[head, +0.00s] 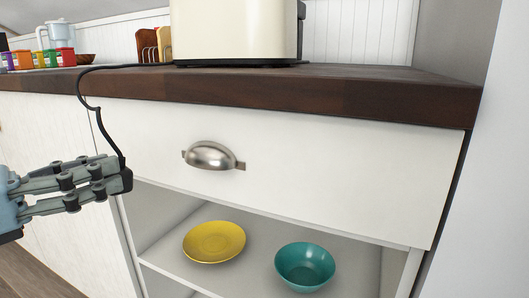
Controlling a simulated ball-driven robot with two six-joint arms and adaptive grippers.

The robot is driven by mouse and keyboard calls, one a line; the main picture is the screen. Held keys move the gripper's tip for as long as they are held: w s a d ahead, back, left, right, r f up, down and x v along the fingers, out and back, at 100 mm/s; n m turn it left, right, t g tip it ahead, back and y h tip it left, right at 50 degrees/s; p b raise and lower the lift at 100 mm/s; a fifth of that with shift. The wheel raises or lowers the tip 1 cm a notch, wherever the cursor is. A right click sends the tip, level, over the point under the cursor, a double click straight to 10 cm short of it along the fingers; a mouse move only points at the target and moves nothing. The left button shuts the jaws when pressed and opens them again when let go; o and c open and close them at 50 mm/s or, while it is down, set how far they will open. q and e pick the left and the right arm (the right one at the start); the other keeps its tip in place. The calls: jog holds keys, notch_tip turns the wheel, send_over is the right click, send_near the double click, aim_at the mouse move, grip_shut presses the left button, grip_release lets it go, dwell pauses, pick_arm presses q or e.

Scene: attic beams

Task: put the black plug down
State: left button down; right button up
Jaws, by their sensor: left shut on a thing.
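My left gripper (115,180) comes in from the left in the head view, in front of the white cabinet and below the counter edge. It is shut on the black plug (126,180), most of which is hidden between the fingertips. A black cord (90,106) rises from the plug, bends over the counter's front edge and runs along the top towards a cream appliance (236,32). The plug is held in the air, apart from the counter. My right gripper is not in view.
The dark wooden counter (330,92) has free room at its right end. A cup-shaped drawer handle (210,155) sticks out. A yellow plate (214,241) and a teal bowl (304,266) sit on the open shelf below.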

pick_arm(q)
notch_tip(320, 180, up, 15)
jog(key=d+n+t+y+p, duration=0.2)
jog(key=p, duration=1.3)
jog(key=shift+s+y, duration=0.25)
jog(key=shift+y, duration=0.05)
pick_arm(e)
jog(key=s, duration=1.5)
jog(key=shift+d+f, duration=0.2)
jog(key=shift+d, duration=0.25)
